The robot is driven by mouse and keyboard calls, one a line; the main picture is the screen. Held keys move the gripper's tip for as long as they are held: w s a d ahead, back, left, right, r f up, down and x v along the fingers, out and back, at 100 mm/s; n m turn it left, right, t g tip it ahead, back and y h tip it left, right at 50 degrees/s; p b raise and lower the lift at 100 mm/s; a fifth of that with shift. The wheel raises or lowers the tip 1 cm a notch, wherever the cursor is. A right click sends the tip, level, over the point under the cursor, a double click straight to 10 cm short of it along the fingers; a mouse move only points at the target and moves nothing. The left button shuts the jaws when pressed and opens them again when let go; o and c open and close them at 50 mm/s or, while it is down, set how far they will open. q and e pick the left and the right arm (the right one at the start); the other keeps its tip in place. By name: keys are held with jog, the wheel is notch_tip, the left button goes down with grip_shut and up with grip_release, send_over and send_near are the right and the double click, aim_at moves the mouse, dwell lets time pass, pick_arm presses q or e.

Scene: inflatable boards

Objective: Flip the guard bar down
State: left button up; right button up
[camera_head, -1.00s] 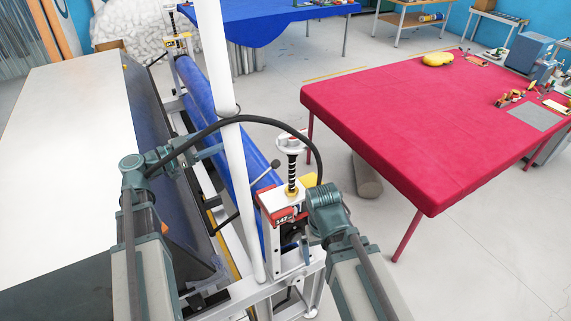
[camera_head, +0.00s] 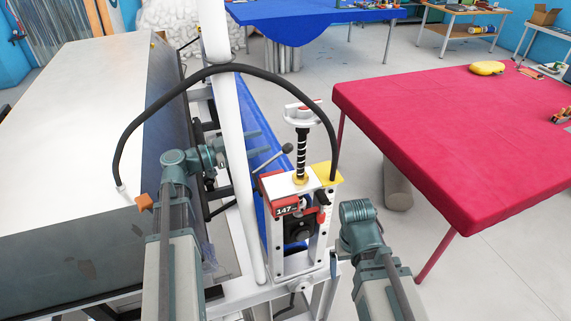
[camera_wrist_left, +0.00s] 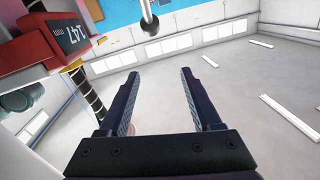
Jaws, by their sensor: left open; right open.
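A thick white bar (camera_head: 229,110), which looks like the guard bar, stands nearly upright beside the roller machine. My left gripper (camera_head: 268,146) reaches across behind this bar, with its fingertips showing to its right, near a black-knobbed lever (camera_head: 272,160). The left wrist view shows its two dark fingers (camera_wrist_left: 158,90) spread apart with nothing gripped between them. I cannot tell whether the gripper touches the bar. My right arm's teal joint (camera_head: 358,212) is right of the machine; its gripper fingers are hidden.
The red-and-white machine head (camera_head: 290,200) carries a 147 display and a black-striped screw post. A black hose (camera_head: 250,70) arches over it. A blue roller (camera_head: 255,120) lies behind the bar. A red table (camera_head: 460,130) stands right, a white-topped table (camera_head: 80,90) left.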

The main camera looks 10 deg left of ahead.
pick_arm(q)
jog(key=b, duration=0.5)
send_near(282, 151)
jog(key=x, duration=0.3)
jog(key=shift+s+a+f, duration=0.1)
jog(key=shift+a+f, duration=0.1)
jog(key=shift+f, duration=0.15)
pick_arm(e)
notch_tip(282, 151, down, 6)
jog(key=shift+d+f, duration=0.15)
jog(key=shift+f, duration=0.05)
jog(key=shift+w, duration=0.1)
pick_arm(q)
jog(key=x, duration=0.7)
jog(key=shift+w+d, duration=0.2)
grip_shut()
